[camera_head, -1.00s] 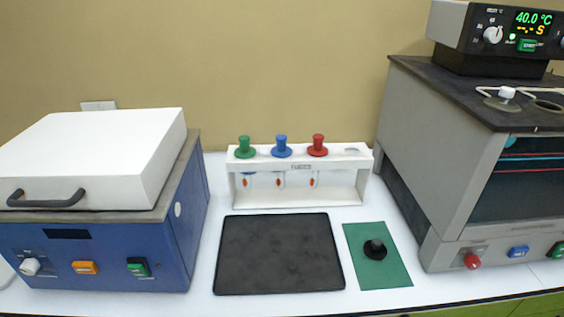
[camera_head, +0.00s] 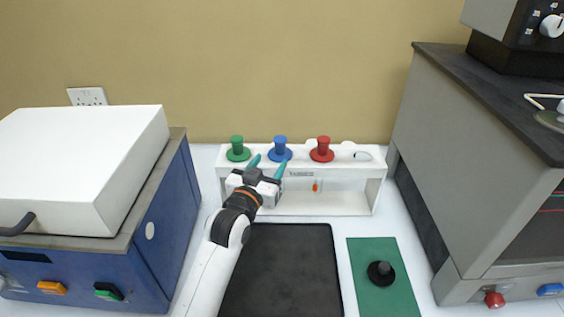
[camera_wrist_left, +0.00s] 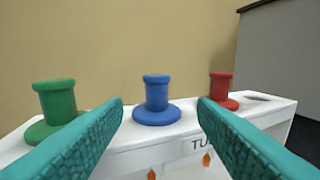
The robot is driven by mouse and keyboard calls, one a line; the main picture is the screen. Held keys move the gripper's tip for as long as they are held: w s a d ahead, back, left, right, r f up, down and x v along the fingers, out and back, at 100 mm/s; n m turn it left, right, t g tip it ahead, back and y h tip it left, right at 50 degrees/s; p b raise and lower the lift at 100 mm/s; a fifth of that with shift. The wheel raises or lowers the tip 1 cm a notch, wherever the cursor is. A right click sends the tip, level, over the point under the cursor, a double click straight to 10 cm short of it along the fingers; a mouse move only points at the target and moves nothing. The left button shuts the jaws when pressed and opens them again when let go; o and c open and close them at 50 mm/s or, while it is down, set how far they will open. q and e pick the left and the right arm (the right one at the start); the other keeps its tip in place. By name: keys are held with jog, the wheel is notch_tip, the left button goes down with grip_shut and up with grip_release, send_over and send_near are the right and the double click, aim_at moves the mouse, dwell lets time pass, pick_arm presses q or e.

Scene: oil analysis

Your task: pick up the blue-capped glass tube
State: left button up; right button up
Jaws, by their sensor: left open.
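The blue-capped glass tube (camera_head: 280,147) stands upright in the white rack (camera_head: 372,190), between a green-capped tube (camera_head: 238,147) and a red-capped tube (camera_head: 322,148). Its blue cap (camera_wrist_left: 156,98) shows in the left wrist view, centred between the fingers. Its glass body is mostly hidden behind the rack front and my gripper. My left gripper (camera_head: 266,167) is open and empty, with teal fingers. It is in front of the rack, its fingertips near the blue and green caps. In the left wrist view the gripper (camera_wrist_left: 160,112) frames the blue cap without visible contact. My right gripper is not in view.
A blue machine with a white lid (camera_head: 80,165) stands at left. A grey machine (camera_head: 480,190) stands at right. A black mat (camera_head: 285,270) and a green mat (camera_head: 398,255) with a black knob-like object (camera_head: 380,272) lie in front of the rack. The rack has an empty hole at right.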

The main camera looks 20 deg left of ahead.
aim_at(278, 148)
pick_arm(q)
jog(key=w, duration=0.3)
jog(key=shift+w+d+p, duration=0.15)
jog(key=shift+w+p, duration=0.1)
jog(key=shift+p, duration=0.1)
jog(key=shift+w+f, duration=0.15)
jog(key=shift+w, duration=0.35)
jog(key=w+p, duration=0.1)
jog(key=w, duration=0.3)
jog(key=shift+p, duration=0.4)
jog(key=shift+w, duration=0.35)
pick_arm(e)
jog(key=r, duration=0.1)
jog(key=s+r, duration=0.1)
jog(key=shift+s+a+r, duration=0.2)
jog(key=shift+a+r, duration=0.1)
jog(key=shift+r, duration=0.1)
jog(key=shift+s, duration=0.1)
pick_arm(q)
jog(key=shift+c, duration=0.7)
grip_shut()
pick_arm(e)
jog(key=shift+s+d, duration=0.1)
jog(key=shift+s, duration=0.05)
